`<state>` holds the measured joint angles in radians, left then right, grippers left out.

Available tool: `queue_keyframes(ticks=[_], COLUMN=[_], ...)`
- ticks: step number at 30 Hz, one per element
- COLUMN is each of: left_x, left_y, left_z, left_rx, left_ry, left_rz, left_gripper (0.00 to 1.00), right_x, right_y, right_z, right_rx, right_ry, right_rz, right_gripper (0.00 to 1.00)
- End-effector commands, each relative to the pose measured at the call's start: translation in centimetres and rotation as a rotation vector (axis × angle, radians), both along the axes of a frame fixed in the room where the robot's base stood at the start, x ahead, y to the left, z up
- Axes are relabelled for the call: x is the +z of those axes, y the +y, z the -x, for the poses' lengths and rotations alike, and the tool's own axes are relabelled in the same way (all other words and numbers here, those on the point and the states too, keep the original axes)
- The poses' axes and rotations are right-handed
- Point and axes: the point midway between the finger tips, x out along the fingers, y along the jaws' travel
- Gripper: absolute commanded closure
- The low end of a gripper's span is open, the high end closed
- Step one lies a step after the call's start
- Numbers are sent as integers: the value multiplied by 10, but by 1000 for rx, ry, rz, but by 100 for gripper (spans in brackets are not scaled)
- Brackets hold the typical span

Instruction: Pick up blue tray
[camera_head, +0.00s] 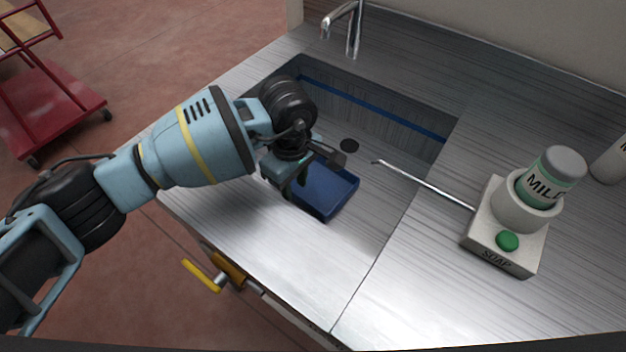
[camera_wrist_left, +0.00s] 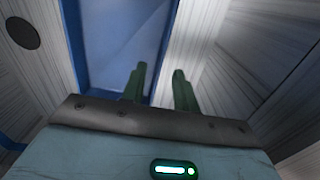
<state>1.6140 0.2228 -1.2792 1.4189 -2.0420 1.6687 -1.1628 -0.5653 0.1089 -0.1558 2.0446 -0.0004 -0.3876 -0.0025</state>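The blue tray (camera_head: 330,192) lies in the metal sink basin, near its front side. My left gripper (camera_head: 303,180) points down over the tray's left part, and the arm hides part of the tray. In the left wrist view, the tray (camera_wrist_left: 112,45) fills the upper middle. My left gripper's two dark green fingers (camera_wrist_left: 160,84) are apart with a gap between them. The tray's right rim runs through this gap as seen from the wrist. I cannot tell whether the fingers touch the rim. My right gripper is in neither view.
A faucet (camera_head: 346,27) stands behind the sink. A dark drain (camera_head: 349,145) lies beyond the tray. A soap dispenser (camera_head: 505,236) with a bottle (camera_head: 549,176) and a long thin spout (camera_head: 425,184) stands on the right counter. A red cart (camera_head: 50,106) stands at far left.

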Motion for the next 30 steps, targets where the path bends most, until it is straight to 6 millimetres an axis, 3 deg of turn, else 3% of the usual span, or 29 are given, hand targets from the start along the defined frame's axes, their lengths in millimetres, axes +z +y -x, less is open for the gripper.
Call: queue_keyframes(ticks=[4,11,18,30], left_x=[-18,-21,-21,-20], left_y=[0,-1,0,0], left_z=[1,0,0,0], left_rx=[0,0,0,0], left_ry=[2,-1,0,0], left_rz=[1,2,1,1], left_gripper=[70,70,99,100], right_x=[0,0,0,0], right_y=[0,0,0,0], right_z=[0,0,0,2], right_rx=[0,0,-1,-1], right_ry=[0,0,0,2], right_rz=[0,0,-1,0], right_gripper=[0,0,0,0])
